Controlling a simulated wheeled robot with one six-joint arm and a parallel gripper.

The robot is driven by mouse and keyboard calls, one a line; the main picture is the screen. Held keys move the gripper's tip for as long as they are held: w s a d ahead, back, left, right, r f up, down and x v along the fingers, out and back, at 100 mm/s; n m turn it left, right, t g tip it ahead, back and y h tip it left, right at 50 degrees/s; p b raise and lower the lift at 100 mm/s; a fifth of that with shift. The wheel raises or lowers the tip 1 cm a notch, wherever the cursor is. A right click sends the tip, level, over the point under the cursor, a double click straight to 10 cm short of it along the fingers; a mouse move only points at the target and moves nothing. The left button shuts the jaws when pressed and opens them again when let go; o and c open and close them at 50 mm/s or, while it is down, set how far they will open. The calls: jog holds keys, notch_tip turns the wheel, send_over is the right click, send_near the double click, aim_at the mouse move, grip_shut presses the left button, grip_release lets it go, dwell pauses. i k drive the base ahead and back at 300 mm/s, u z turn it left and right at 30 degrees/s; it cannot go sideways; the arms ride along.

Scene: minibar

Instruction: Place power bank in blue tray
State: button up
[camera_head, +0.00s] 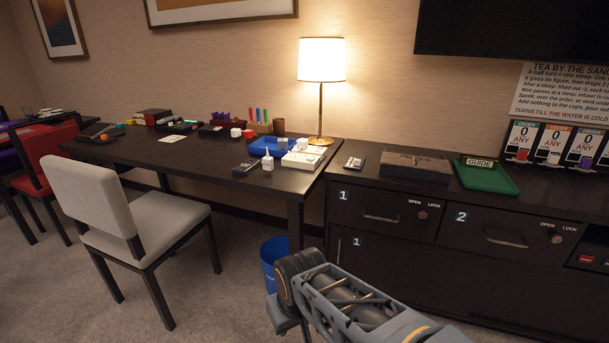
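The blue tray (257,151) lies on the dark desk toward its right end, near the lamp. A small dark block (246,168), which may be the power bank, lies near the desk's front edge, in front of the blue tray and apart from it. It is too small to identify surely. Small white items lie in or beside the blue tray; which, I cannot tell.
A white tray (303,160) and white charger-like item (267,162) sit near the blue tray. A lamp (321,85) stands behind. A chair (108,210) and blue bin (272,255) stand by the desk. A green tray (487,178) is on the cabinet, right.

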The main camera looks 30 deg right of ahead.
aim_at(273, 147)
jog(key=u, duration=0.95)
jog(key=i, duration=0.9)
jog(key=z, duration=0.65)
jog(key=i, duration=0.85)
jog(key=z, duration=0.95)
